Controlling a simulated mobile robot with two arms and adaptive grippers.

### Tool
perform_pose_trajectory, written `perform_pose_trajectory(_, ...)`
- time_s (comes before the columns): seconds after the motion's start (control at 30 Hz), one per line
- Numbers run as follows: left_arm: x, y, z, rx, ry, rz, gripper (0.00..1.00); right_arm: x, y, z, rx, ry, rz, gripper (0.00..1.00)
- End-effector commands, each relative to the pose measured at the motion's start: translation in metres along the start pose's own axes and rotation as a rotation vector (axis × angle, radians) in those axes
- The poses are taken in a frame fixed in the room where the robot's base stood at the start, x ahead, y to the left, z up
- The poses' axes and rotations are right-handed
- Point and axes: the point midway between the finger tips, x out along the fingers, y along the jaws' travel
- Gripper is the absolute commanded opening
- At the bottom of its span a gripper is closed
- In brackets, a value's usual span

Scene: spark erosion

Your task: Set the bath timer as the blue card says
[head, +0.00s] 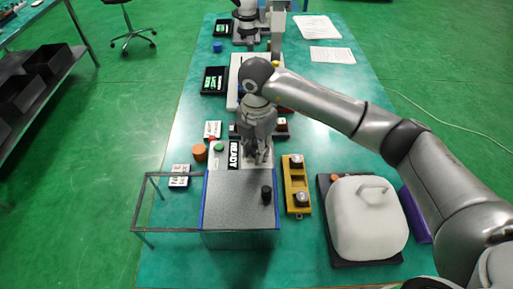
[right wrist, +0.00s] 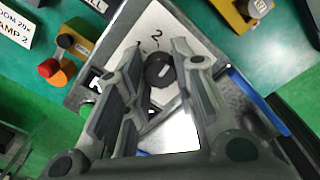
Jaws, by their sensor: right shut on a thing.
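The timer shows in the right wrist view as a pale panel (right wrist: 145,30) with a round black dial (right wrist: 160,71) bearing a white mark. A handwritten-looking 2 is printed above the dial. My right gripper (head: 258,160) is behind the grey box in the head view and hides the dial there. I cannot make out a blue card with readable text. My left gripper is not in view.
A grey-topped box (head: 235,190) with a black knob and an open wire frame stands in front. A READY sign (head: 233,155) is close to the gripper's left.

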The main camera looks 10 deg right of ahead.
Motion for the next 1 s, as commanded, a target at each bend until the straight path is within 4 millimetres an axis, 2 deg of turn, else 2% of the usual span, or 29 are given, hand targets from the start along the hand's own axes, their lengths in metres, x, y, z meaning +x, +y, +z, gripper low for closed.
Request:
perform_pose_trajectory(0.3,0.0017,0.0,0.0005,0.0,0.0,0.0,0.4,-0.0022,0.0013,0.0013,0.112,-0.003,0.006,0.01)
perform_pose_trajectory(0.83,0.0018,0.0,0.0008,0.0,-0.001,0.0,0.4,-0.0026,0.0015,0.0015,0.132,-0.004,0.007,0.01)
perform_pose_trajectory(0.87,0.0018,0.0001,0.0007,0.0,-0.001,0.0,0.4,-0.0026,0.0015,0.0015,0.132,-0.004,0.007,0.29)
perform_pose_trajectory(1.0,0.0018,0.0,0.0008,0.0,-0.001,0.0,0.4,-0.0019,0.0011,0.0011,0.131,-0.003,0.005,0.47)
